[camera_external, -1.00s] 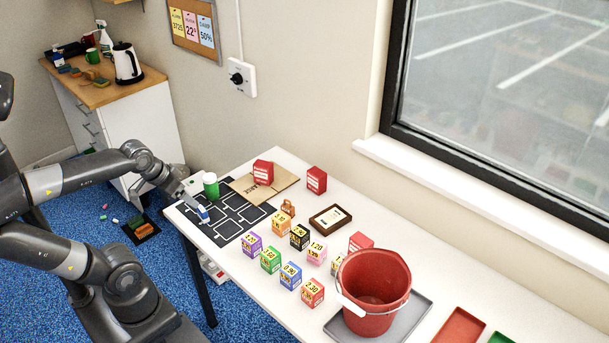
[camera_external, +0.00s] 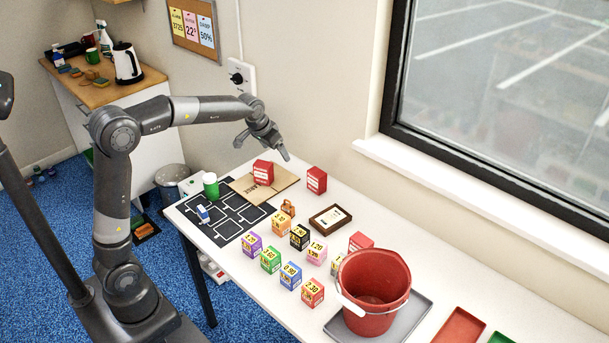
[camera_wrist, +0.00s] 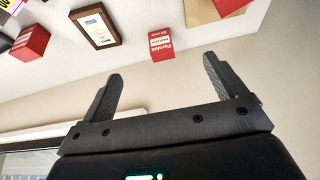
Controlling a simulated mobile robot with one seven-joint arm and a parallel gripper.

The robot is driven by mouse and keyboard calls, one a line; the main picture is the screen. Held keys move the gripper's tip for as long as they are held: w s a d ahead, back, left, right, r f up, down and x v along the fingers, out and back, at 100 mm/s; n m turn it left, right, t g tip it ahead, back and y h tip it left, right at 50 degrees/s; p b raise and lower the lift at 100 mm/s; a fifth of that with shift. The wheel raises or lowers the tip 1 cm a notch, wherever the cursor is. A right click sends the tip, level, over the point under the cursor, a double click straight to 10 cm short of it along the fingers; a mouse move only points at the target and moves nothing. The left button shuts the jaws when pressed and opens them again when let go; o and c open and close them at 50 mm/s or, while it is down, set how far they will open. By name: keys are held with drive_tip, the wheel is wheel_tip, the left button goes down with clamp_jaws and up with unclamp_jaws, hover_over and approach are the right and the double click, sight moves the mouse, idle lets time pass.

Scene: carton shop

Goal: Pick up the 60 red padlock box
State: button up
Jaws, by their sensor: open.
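Three red boxes of similar look stand on the white table; I cannot read which is the 60 one. One red box (camera_external: 316,180) stands alone near the wall and shows in the wrist view (camera_wrist: 161,44) between my fingers, beyond their tips. A second red box (camera_external: 263,172) stands on a flat cardboard sheet, its edge in the wrist view (camera_wrist: 229,5). A third red box (camera_external: 360,241) is partly hidden behind the bucket and shows in the wrist view (camera_wrist: 30,43). My gripper (camera_wrist: 162,68) is open and empty, above the table's back edge in the external view (camera_external: 285,155).
A red bucket (camera_external: 378,308) stands on a grey tray (camera_external: 424,304). A framed picture (camera_external: 330,217) lies near the lone red box. Several small priced cubes, such as an orange one (camera_external: 281,224), stand mid-table. The window wall borders the back.

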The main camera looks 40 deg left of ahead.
approach(316, 172)
drive_tip(key=f, duration=0.2)
drive_tip(key=x, duration=0.4)
drive_tip(key=shift+d+f, duration=0.1)
drive_tip(key=shift+f, duration=0.2)
drive_tip(key=shift+w+x, duration=0.15)
drive_tip(key=shift+x, duration=1.35)
drive_tip(key=shift+w+x, duration=0.15)
drive_tip(key=shift+x, duration=1.35)
drive_tip(key=shift+r, duration=0.15)
drive_tip(key=shift+c, duration=0.2)
drive_tip(key=c, duration=1.2)
drive_tip(key=shift+r, duration=0.1)
